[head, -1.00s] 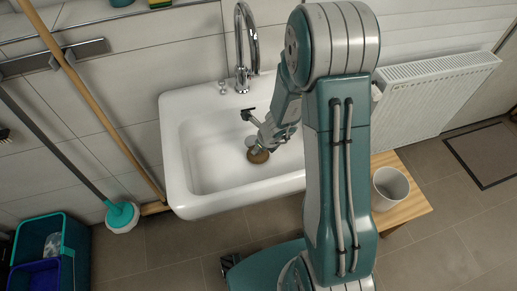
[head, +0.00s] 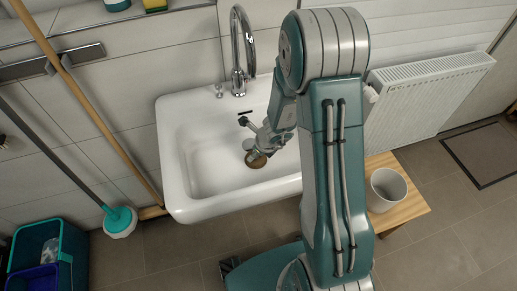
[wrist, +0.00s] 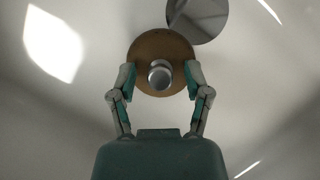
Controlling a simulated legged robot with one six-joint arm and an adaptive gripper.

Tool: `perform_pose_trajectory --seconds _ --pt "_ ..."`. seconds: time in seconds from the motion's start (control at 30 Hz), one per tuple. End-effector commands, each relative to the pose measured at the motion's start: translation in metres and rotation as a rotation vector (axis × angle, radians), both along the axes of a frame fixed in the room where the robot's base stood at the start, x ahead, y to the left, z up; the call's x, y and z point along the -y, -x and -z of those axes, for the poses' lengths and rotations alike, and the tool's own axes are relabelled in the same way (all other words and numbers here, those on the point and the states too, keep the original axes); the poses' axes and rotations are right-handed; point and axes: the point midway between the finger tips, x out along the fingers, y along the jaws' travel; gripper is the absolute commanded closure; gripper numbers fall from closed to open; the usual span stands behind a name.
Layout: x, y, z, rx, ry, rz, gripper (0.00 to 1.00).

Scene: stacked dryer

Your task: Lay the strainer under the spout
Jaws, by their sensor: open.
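The strainer (wrist: 143,48) is a round brown disc with a shiny metal knob (wrist: 160,76). In the head view the strainer (head: 256,160) lies low in the white sink. My gripper (wrist: 160,80) is open, with a finger on each side of the knob; I cannot tell whether they touch the disc. The gripper also shows over the basin in the head view (head: 258,137), partly hidden by my arm. The chrome spout (head: 243,32) arches up behind the sink, left of my arm. A grey round plate, apparently the drain (wrist: 198,20), sits just beyond the strainer.
The white sink (head: 177,190) has raised rims around the basin, and its left half is clear. Long handles and a teal bucket (head: 62,235) are at left.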

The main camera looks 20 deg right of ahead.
Motion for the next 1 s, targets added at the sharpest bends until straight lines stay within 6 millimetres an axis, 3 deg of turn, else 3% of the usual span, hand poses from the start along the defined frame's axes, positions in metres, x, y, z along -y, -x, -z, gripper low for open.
perform_pose_trajectory --seconds 0.8,1.0 --pt "0.024 0.031 -0.097 0.005 0.001 0.002 0.37" --pt "0.027 0.036 -0.11 0.002 0.001 -0.002 0.37"
